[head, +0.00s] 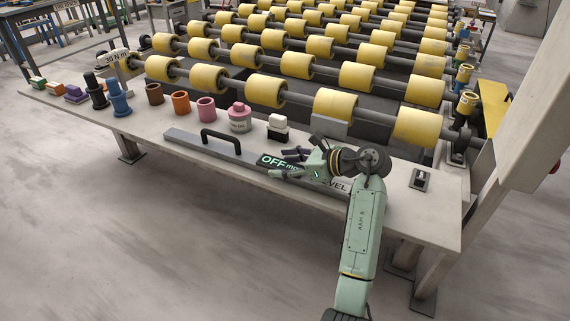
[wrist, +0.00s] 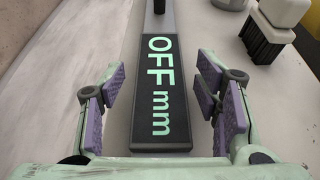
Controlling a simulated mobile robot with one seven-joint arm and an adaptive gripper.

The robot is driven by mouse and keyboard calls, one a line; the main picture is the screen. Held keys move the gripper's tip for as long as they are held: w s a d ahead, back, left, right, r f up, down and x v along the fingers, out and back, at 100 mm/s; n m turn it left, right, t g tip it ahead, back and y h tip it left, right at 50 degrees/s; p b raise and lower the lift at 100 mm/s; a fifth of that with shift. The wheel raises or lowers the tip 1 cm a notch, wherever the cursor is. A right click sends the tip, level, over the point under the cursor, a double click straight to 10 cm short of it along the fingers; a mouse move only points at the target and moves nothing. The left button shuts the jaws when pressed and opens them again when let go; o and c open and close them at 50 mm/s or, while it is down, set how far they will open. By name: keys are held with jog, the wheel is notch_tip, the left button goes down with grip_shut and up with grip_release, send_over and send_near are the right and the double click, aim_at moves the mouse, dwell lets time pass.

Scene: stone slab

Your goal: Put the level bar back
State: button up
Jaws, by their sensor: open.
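The level bar (head: 185,138) is a long grey bar with a black arched handle (head: 221,136) and a dark display reading "OFF mm" (wrist: 160,80). It lies lengthwise on the pale stone slab (head: 150,131) in front of the rollers. My gripper (head: 284,163) is over the display part, right of the handle. In the wrist view my gripper (wrist: 158,105) is open, its purple-padded fingers either side of the bar, with gaps. The handle is at the top edge of the wrist view. My gripper and arm hide part of the bar's right end.
Yellow rollers (head: 335,103) rise behind. A small switch box (head: 420,179) sits at right. The slab's front edge is close to the bar.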

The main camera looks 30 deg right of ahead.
jog(key=shift+r, duration=0.2)
jog(key=b+v, duration=0.3)
jog(key=v, duration=0.9)
jog(key=shift+f, duration=0.1)
